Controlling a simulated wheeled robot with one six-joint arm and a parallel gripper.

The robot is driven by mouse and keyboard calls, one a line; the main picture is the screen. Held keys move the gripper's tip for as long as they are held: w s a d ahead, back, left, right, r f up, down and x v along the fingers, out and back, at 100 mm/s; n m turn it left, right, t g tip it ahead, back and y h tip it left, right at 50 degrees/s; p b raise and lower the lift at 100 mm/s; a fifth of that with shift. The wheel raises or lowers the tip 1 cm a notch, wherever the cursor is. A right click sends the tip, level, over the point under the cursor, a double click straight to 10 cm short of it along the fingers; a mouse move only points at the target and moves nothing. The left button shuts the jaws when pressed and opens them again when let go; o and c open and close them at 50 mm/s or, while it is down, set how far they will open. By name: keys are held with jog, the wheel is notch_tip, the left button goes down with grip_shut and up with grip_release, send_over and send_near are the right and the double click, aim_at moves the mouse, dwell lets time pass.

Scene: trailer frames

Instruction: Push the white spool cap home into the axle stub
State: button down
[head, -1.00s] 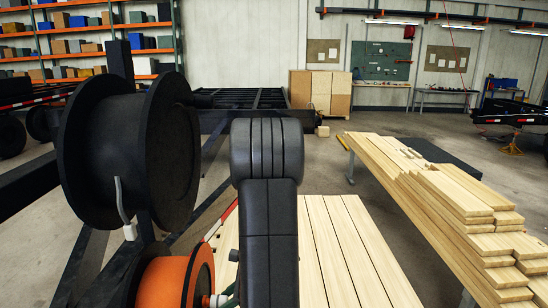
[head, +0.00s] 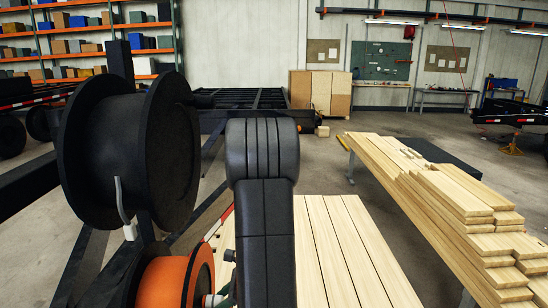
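A large black spool (head: 125,150) stands at the left, and an orange spool (head: 165,285) sits below it, cut off by the bottom edge. A small pale piece with some red (head: 208,300) shows at the right side of the orange spool. I cannot tell whether it is the white spool cap or part of the axle stub. A grey cable with a white end (head: 130,232) hangs in front of the black spool. My dark arm link stands in the middle of the view, close to the orange spool's right side. My gripper is not in view.
Pale wooden planks (head: 345,250) lie just right of my arm. A stack of boards (head: 460,205) stands on a long bench at the right. A black trailer frame (head: 250,98) is behind. The concrete floor between is partly clear.

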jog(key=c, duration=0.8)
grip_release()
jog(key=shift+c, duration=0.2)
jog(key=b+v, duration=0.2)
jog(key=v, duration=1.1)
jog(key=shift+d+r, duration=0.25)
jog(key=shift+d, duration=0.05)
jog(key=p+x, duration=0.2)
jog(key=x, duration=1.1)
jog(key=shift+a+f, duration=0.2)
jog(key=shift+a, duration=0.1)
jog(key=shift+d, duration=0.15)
